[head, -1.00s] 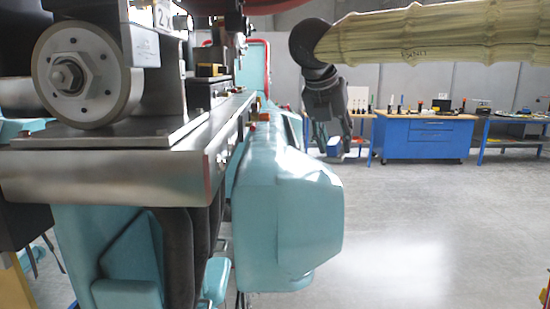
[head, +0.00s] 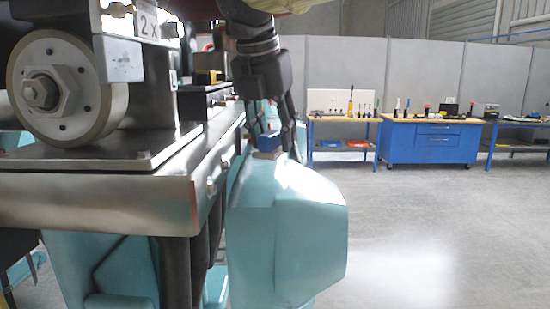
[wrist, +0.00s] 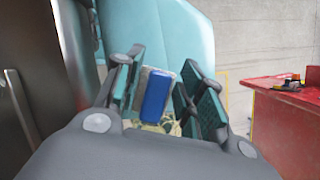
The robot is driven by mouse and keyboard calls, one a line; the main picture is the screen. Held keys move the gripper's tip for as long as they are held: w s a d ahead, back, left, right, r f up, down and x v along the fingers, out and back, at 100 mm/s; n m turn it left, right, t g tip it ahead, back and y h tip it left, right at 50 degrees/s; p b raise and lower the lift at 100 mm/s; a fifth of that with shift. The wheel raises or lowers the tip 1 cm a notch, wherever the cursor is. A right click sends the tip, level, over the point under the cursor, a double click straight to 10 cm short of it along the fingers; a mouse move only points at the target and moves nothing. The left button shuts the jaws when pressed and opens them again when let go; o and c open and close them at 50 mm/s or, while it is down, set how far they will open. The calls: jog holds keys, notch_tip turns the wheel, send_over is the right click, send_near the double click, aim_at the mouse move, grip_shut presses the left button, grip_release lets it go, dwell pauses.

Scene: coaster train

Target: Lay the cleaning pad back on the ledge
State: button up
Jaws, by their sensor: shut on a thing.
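The cleaning pad (head: 265,143) is a small blue block with a pale beige underside. My gripper (head: 275,135) points down and is shut on it. In the wrist view the pad (wrist: 157,95) sits between the two green-padded fingers. In the head view the pad is just at the top of the rounded teal car body (head: 290,195); I cannot tell whether it touches. Which surface is the ledge is not certain; the teal top directly below the pad is a narrow flat surface.
A steel platform (head: 110,200) with a large wheel (head: 62,88) stands close on the left. A blue workbench (head: 430,140) and a table with tools are far behind. A red table (wrist: 290,120) shows at the right of the wrist view. Grey floor on the right is clear.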

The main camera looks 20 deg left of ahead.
aim_at(274, 178)
jog(key=shift+f+p, duration=0.45)
jog(key=shift+f, duration=2.1)
jog(key=o, duration=0.9)
jog(key=shift+r, duration=0.1)
jog(key=b+v, duration=0.2)
jog(key=v, duration=1)
